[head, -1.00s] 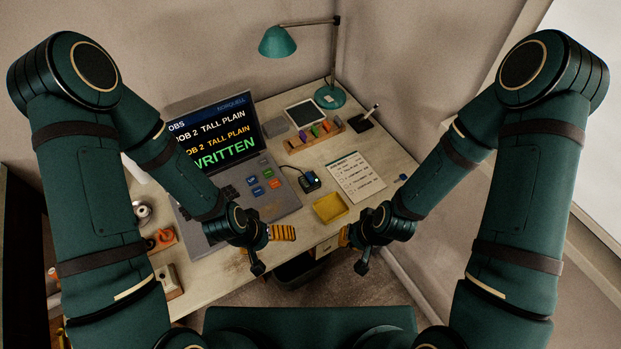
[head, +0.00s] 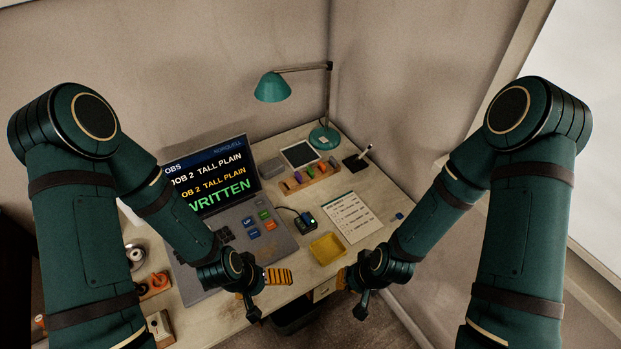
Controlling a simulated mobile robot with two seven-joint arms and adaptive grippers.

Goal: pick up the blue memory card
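A small blue piece (head: 398,216), which looks like the blue memory card, lies on the right part of the desk, right of the printed sheet. It is too small to see in detail. My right gripper (head: 343,280) is near the front edge, below the yellow tray and well short of the blue piece. Its fingers are mostly hidden by its wrist. I see nothing held in either gripper, and the finger gaps do not show.
The laptop (head: 222,190) shows "WRITTEN". A card reader (head: 306,223) with a green light, a yellow tray (head: 327,247), a printed sheet (head: 350,216) and a wooden rack (head: 325,174) of coloured pieces stand on the desk. A teal lamp (head: 273,88) is behind; walls close the back and right.

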